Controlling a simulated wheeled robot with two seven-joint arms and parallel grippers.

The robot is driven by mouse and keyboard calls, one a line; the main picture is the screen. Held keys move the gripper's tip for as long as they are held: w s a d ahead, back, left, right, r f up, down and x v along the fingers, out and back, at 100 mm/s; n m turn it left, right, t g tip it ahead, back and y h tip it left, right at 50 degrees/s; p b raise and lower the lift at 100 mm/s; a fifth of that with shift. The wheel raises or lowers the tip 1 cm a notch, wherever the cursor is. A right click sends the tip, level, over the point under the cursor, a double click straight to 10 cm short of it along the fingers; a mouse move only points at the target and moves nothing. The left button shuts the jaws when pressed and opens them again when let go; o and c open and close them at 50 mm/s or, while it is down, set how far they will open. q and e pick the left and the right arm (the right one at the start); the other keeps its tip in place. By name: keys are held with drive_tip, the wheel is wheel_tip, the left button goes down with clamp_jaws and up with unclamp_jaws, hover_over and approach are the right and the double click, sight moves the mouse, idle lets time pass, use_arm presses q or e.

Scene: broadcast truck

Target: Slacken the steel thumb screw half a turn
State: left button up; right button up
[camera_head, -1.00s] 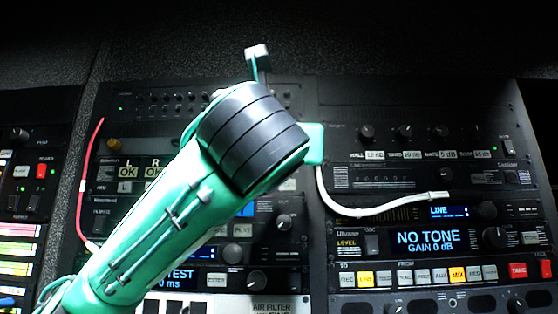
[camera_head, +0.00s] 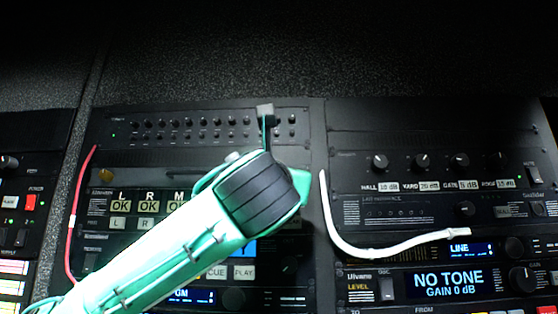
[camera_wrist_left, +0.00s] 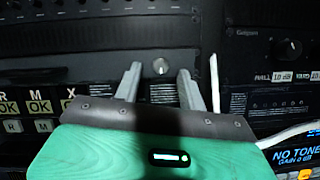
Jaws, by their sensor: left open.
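The steel thumb screw (camera_wrist_left: 160,66) shows in the left wrist view as a small, round, light grey head on a dark panel. My left gripper (camera_wrist_left: 160,69) is open, with one finger on each side of the screw in that view. I cannot tell whether the fingertips reach around it or stop short of it; no contact is visible. My right gripper is in neither view.
A brass-coloured knob (camera_head: 106,175) sits on the left rack panel. A red cable (camera_head: 72,215) hangs at left and a white cable (camera_head: 370,250) loops at right. Small knobs line the panel above my wrist. A unit reading NO TONE (camera_head: 448,283) is lower right.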

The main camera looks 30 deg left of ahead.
use_arm(q)
drive_tip(key=shift+p+x, duration=0.35)
drive_tip(key=shift+x, duration=0.7)
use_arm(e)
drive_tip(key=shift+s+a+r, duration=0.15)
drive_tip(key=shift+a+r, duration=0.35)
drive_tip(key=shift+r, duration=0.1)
